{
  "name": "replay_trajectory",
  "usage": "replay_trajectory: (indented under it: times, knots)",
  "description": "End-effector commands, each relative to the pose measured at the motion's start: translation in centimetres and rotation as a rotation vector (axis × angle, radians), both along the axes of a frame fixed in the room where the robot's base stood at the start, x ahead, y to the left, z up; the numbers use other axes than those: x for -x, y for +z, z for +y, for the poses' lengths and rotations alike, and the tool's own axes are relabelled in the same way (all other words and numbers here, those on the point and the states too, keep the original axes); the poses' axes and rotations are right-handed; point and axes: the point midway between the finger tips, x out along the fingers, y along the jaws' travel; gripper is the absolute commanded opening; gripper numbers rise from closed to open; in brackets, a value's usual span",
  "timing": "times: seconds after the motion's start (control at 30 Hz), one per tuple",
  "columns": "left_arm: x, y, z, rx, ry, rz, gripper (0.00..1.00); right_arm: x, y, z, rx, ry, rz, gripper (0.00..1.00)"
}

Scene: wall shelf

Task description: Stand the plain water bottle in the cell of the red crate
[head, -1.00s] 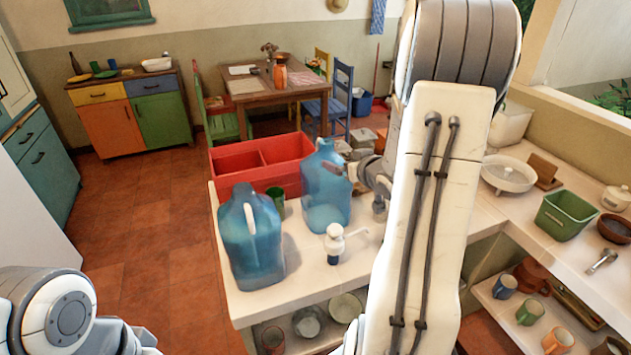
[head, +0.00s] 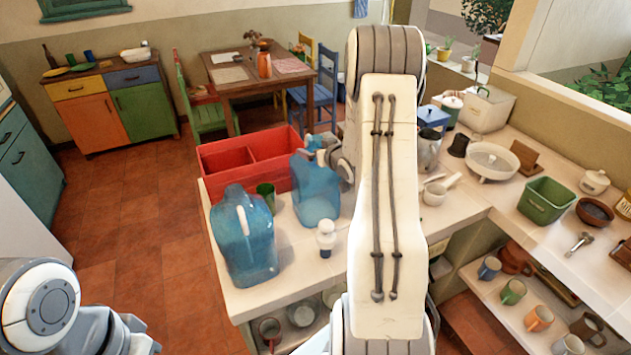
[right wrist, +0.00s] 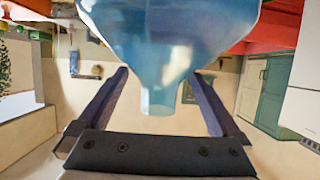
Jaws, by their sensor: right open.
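The plain blue water bottle (head: 316,195) stands upright on the white counter, just in front of the red crate (head: 222,186). The crate's two visible cells look empty. My right gripper (head: 318,154) is at the bottle's neck, coming from the right. In the right wrist view the bottle (right wrist: 165,35) appears inverted, its neck between the spread fingers with gaps at both sides.
A second blue jug (head: 245,240) with a handle stands at the front left. A green cup (head: 266,196) is between it and the crate. A green basket (head: 546,200) is on the right counter.

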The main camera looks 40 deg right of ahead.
Motion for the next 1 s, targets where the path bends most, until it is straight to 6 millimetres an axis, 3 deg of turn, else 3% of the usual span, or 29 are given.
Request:
replay_trajectory:
  times: [0.33, 0.6, 1.0]
  knots:
    - [0.0, 0.3, 0.0, 0.0, -0.001, 0.0, 0.5, -0.7, -0.4, -0.2, 0.0, -0.001, 0.0, 1.0]
    - [0.0, 0.3, 0.0, 0.0, 0.0, 0.0, 0.5, -0.7, -0.4, -0.2, 0.0, 0.0, 0.0, 0.0]
    - [0.0, -0.1, 0.0, 0.0, 0.0, 0.0, 0.5, -0.8, 0.6, -0.2, 0.002, -0.001, -0.005, 0.0]
